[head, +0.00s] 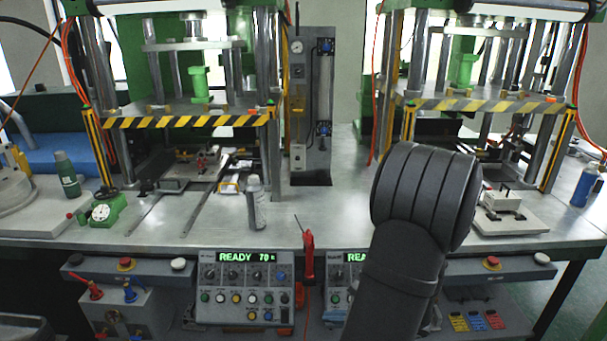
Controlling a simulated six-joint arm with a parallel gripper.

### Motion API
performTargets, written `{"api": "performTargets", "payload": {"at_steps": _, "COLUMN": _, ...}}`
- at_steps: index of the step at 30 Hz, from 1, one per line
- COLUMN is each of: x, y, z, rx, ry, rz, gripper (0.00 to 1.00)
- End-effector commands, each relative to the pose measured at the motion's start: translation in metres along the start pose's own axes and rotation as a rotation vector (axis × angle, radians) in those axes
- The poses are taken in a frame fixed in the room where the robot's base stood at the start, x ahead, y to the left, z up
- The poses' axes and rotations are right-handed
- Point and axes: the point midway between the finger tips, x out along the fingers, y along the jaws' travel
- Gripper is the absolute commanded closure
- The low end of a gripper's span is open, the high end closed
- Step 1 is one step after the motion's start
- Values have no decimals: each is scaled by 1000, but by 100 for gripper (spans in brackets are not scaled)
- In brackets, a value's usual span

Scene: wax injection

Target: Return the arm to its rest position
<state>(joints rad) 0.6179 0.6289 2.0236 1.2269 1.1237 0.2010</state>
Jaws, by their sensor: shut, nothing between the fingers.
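My arm rises from the bottom edge right of centre in the head view. Its dark grey rounded joint stands in front of the right part of the workbench (330,215) and hides part of the right press and of the right control panel. My gripper does not show in this view; whether it is behind the arm link or out of frame I cannot tell.
Left (190,122) and right (480,105) presses with striped guards stand on the bench. A spray can (256,205), green bottle (67,175), white mould plate (510,215) and blue bottle (586,185) stand around. The left panel (243,288) reads READY 70. Centre bench is mostly clear.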

Motion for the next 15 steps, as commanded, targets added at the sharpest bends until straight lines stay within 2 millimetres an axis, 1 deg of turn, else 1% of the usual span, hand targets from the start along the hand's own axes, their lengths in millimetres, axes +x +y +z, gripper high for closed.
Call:
{"api": "performTargets", "payload": {"at_steps": 3, "x": -5, "y": 5, "z": 7, "rx": -60, "ry": 40, "rz": 28, "gripper": 100}}
{"api": "performTargets", "payload": {"at_steps": 15, "x": -24, "y": 22, "z": 23, "rx": -265, "ry": 183, "rz": 115, "gripper": 100}}
